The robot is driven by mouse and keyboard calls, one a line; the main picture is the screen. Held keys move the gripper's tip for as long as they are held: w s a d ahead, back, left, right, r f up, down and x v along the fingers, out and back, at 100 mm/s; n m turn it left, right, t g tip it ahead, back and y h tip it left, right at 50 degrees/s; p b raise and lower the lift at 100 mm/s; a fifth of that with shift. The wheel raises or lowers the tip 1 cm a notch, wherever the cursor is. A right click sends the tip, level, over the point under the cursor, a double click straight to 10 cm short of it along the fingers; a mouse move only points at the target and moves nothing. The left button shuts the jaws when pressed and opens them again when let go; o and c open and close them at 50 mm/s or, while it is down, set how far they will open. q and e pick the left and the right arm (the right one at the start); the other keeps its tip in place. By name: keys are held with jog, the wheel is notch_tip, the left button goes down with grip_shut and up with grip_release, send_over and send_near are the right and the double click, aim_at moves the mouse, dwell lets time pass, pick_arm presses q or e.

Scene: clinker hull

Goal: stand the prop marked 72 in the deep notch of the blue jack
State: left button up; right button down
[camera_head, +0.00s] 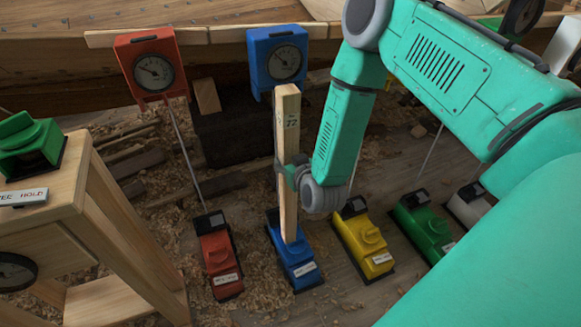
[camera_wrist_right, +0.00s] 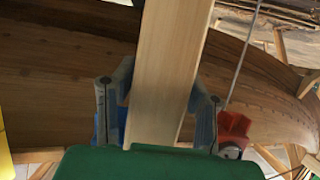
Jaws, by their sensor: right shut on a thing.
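The wooden prop (camera_head: 287,135) is a long pale bar with a mark near its top that looks like 72. It stands nearly upright, and its lower end meets the top of the blue jack (camera_head: 298,268) on the floor. I cannot tell whether that end sits in the deep notch, as the prop hides it. My right gripper (camera_head: 291,172) is shut on the prop at mid-height. In the right wrist view the prop (camera_wrist_right: 168,70) passes between the two fingers (camera_wrist_right: 157,106). My left gripper is not in view.
Red (camera_head: 220,258), yellow (camera_head: 364,245) and green (camera_head: 424,228) jacks stand beside the blue one. A red gauge (camera_head: 152,68) and a blue gauge (camera_head: 277,57) hang from the hull plank (camera_head: 220,33). A wooden stand (camera_head: 125,225) is at left. Shavings cover the floor.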

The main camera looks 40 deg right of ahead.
jog(key=b+x, duration=1.1)
jog(key=x, duration=0.5)
dwell(1.7)
jog(key=shift+w+d+f, duration=0.1)
jog(key=shift+w+f, duration=0.05)
jog(key=shift+f+b, duration=0.25)
jog(key=shift+b, duration=0.05)
dwell(0.5)
jog(key=shift+w, duration=0.1)
dwell(0.6)
